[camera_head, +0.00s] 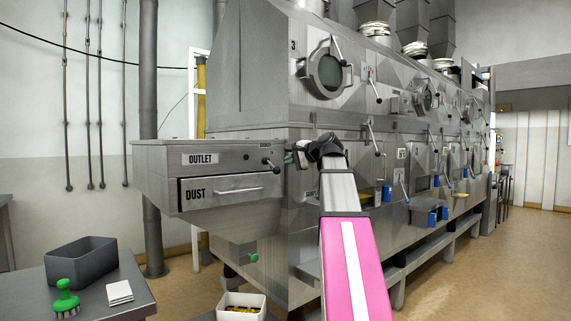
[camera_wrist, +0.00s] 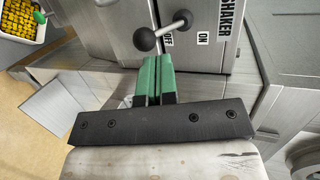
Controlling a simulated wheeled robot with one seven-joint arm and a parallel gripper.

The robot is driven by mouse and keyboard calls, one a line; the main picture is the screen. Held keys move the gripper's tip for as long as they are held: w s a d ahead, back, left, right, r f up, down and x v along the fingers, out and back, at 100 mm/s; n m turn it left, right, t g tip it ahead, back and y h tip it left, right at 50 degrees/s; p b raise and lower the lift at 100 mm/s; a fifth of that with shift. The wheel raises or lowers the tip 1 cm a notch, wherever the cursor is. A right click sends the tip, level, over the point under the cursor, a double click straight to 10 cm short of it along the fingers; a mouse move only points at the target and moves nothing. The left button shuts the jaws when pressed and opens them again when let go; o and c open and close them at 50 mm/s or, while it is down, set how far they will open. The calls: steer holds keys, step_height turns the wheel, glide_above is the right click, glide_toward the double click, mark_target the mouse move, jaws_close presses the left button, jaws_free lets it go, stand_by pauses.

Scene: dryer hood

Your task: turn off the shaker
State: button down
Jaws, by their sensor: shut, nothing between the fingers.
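The shaker lever (camera_wrist: 162,29) is a metal rod with a dark knob at each end, on a steel panel marked SHAKER, ON and OFF. The larger knob (camera_wrist: 145,38) lies left of the OFF label (camera_wrist: 168,40); the rod slants up to the right. In the head view the lever (camera_head: 272,165) is on the panel beside the OUTLET and DUST labels. My gripper (camera_wrist: 156,62) has its green fingers shut with nothing between them. Its tips are just below the larger knob in the wrist view; I cannot tell whether they touch. In the head view my gripper (camera_head: 290,158) is right of the lever.
The dryer's steel body (camera_head: 350,115) stands right of the panel, with several other levers and round windows. A DUST drawer (camera_head: 220,190) has a bar handle. A white bin (camera_head: 240,305) with yellow pieces is below. A table (camera_head: 130,280) holds a grey box and green brush.

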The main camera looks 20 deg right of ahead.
steer(key=v, duration=0.8)
steer(key=shift+s, duration=0.2)
steer(key=shift+d, duration=0.15)
steer(key=w+a+f+n+g+h, duration=0.1)
steer(key=w+a+f+g, duration=0.15)
steer(key=f, duration=1.05)
steer(key=w+a+f+n+g+h, duration=0.1)
steer(key=a+f+n, duration=0.15)
steer(key=f, duration=0.95)
steer(key=w+a+f+n+g+h, duration=0.1)
steer(key=a+f+g, duration=0.15)
steer(key=f, duration=1.05)
steer(key=s+a+f+n+g+h, duration=0.1)
steer(key=s+f, duration=0.4)
steer(key=f, duration=0.5)
steer(key=s+a+f+n+g+h, duration=0.2)
steer(key=s+a+f+n+g, duration=0.1)
steer(key=f, duration=0.8)
steer(key=s+a+f+n+g+h, duration=0.2)
steer(key=s+a+f, duration=0.3)
steer(key=s+f, duration=0.3)
step_height(320, 180, down, 3)
steer(key=shift+a+f+n, duration=0.25)
steer(key=shift+n, duration=0.5)
